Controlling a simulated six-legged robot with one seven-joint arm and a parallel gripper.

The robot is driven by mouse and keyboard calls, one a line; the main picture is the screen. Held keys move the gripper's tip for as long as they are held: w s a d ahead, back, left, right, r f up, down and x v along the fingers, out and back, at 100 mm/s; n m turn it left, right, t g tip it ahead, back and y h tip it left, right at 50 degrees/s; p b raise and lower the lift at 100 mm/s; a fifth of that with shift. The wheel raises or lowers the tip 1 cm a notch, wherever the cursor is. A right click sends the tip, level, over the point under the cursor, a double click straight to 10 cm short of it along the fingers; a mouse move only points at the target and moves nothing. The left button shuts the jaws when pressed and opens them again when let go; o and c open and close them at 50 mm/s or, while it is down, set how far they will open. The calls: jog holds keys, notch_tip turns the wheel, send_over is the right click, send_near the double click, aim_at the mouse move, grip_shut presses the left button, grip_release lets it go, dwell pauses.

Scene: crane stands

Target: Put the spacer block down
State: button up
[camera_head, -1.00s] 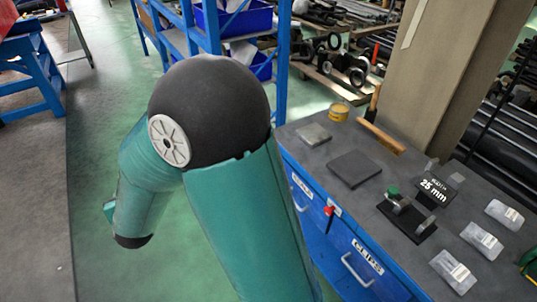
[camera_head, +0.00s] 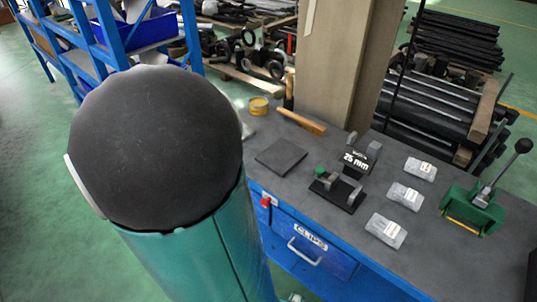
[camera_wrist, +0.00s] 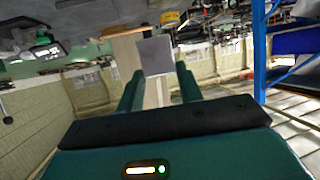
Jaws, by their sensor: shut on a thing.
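In the wrist view my gripper (camera_wrist: 157,80) has its two teal fingers closed on the spacer block (camera_wrist: 155,54), a plain grey square-faced piece at the fingertips. It is held in the air, with the room behind it. In the head view my arm's large dark joint and teal link fill the left. The gripper and the block are not clearly visible there.
A pillar (camera_head: 335,60) stands behind.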

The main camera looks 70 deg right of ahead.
jog(key=s+d+m+g+y, duration=0.35)
jog(key=s+m+g, duration=0.35)
jog(key=s, duration=1)
jog(key=d+f, duration=0.2)
jog(key=d, duration=0.2)
jog(key=d+f, duration=0.3)
jog(key=d, duration=0.1)
jog(key=s+d+f, duration=0.1)
jog(key=d+f, duration=0.2)
jog(key=d, duration=0.1)
jog(key=shift+d+f, duration=0.4)
jog(key=shift+f, duration=0.1)
jog(key=shift+d+f, duration=0.1)
jog(key=shift+f, duration=1.5)
jog(key=shift+f, duration=0.15)
jog(key=o, duration=1.1)
